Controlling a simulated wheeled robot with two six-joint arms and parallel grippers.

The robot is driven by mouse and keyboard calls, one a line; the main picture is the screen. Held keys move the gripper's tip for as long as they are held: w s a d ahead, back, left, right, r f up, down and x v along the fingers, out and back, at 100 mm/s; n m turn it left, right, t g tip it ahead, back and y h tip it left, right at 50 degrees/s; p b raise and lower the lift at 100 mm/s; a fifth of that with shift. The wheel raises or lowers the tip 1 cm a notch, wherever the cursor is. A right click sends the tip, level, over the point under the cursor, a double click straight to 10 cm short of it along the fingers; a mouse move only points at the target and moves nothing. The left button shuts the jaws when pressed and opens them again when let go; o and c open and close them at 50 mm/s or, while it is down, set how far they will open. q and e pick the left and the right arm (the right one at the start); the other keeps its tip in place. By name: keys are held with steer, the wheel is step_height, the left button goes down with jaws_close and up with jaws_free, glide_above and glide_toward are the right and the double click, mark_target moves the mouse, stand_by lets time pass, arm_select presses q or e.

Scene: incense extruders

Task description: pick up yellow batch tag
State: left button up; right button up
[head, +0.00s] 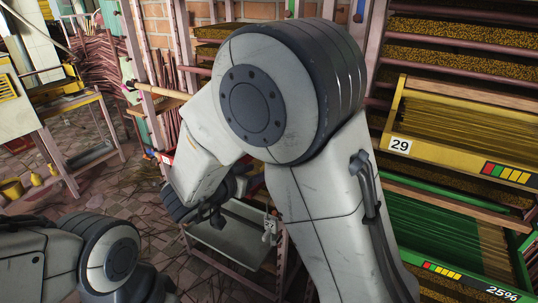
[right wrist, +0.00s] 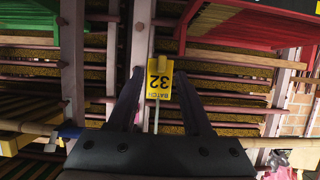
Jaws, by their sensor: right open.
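The yellow batch tag (right wrist: 159,80), marked 32 and BATCH, shows upside down in the middle of the right wrist view. It appears between the two dark fingers of my right gripper (right wrist: 160,74), which are apart. I cannot tell how far the tag is beyond the fingertips. In the head view, my right gripper (head: 222,208) is low behind my own arm, partly hidden, and I cannot make out the tag there. My left gripper is out of view.
A rack with pink posts (right wrist: 72,45) and several trays surrounds the tag. In the head view, a yellow tray (head: 455,155) marked 29 and a green tray (head: 430,225) stand at right. Tiled floor is at left.

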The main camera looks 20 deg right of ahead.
steer(key=b+x, duration=0.1)
steer(key=x, duration=0.3)
steer(key=shift+w+d+r, duration=0.1)
steer(key=shift+w+d, duration=0.15)
steer(key=shift+c, duration=0.3)
jaws_close()
steer(key=shift+r, duration=0.1)
